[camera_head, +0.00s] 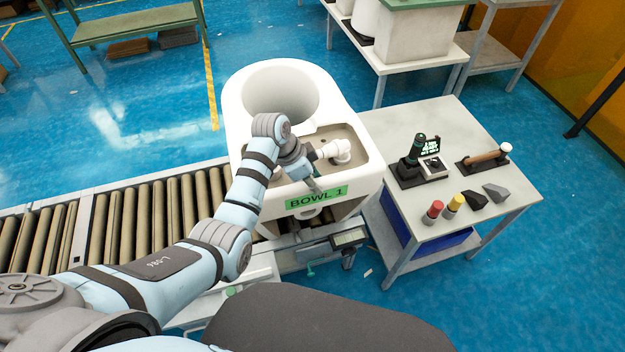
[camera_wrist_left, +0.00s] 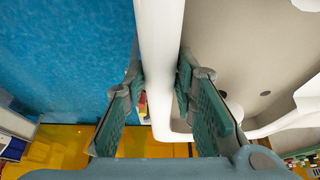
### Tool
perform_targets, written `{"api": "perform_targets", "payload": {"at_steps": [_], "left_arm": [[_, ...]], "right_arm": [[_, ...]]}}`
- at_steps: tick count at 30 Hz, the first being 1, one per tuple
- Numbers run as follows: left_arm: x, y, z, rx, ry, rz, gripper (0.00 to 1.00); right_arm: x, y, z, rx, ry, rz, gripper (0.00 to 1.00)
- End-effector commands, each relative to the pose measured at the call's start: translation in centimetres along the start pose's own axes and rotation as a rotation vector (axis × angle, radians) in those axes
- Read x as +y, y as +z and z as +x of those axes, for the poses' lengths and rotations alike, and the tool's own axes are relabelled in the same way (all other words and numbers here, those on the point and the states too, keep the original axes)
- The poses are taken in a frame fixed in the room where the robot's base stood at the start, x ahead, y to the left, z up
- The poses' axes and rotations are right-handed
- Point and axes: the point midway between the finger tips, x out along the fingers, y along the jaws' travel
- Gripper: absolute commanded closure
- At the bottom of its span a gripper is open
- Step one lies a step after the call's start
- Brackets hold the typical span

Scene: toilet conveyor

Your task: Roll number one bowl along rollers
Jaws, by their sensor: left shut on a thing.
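The white toilet bowl (camera_head: 238,105), with a green "BOWL 1" label (camera_head: 318,197) on its near side, stands upright at the right end of the roller conveyor (camera_head: 160,212). Bare rollers run to the left of it. My left gripper (camera_head: 314,184) reaches over the bowl's near edge beside the label. In the left wrist view its two fingers (camera_wrist_left: 160,80) lie on either side of the white bowl rim (camera_wrist_left: 158,40), shut on it. The blue floor shows on one side of the rim and the beige recess on the other. My right gripper is not seen.
A grey side table (camera_head: 455,150) stands close to the bowl's right, with a dark handheld tool (camera_head: 416,150), red (camera_head: 433,211) and yellow capped cylinders and dark blocks. A scale-like box (camera_head: 350,238) sits below the bowl. Open blue floor lies behind the conveyor.

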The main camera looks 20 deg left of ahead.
Motion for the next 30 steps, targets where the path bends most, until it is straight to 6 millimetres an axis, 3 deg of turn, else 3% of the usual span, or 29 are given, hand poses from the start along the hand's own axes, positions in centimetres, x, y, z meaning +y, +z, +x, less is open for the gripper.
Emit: {"api": "perform_targets", "payload": {"at_steps": [4, 9, 15, 16, 19, 30], "left_arm": [[0.1, -0.1, 0.1, 0.0, 0.003, -0.001, 1.0], [0.2, -1.7, 0.6, 0.002, 0.006, 0.0, 1.0], [0.1, -1.6, 0.7, 0.003, 0.004, 0.0, 1.0], [0.1, -1.6, 0.7, 0.003, 0.004, 0.0, 0.74], [0.1, -1.6, 0.7, 0.002, 0.003, 0.0, 0.58], [0.0, -1.5, 0.2, 0.002, 0.0, -0.001, 0.55]], "right_arm": [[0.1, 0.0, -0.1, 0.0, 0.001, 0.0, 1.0], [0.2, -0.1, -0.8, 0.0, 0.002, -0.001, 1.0], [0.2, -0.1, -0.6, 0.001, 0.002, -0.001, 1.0], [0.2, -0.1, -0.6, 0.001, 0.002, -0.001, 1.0], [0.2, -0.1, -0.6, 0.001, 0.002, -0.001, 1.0], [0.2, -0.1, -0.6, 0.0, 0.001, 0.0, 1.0]]}}
